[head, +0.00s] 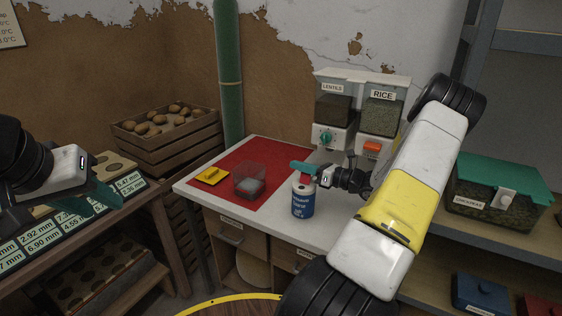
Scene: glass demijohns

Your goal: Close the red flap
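A blue canister (303,203) with white lettering stands upright on the white counter. A small red piece (305,179), which looks like the red flap, shows at its top; whether it is raised or flat is hard to tell. My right gripper (302,167) is just above the canister top, its teal fingers close to the red piece; I cannot tell whether they touch it or how far apart they are. My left gripper (106,194) is far left, by a bench, away from the canister; its finger gap is not clear.
A clear square container (250,180) and a yellow item (212,176) sit on a red mat (268,153) left of the canister. Lentils (335,108) and rice (382,117) dispensers stand behind. A crate of potatoes (168,147) is at the back left.

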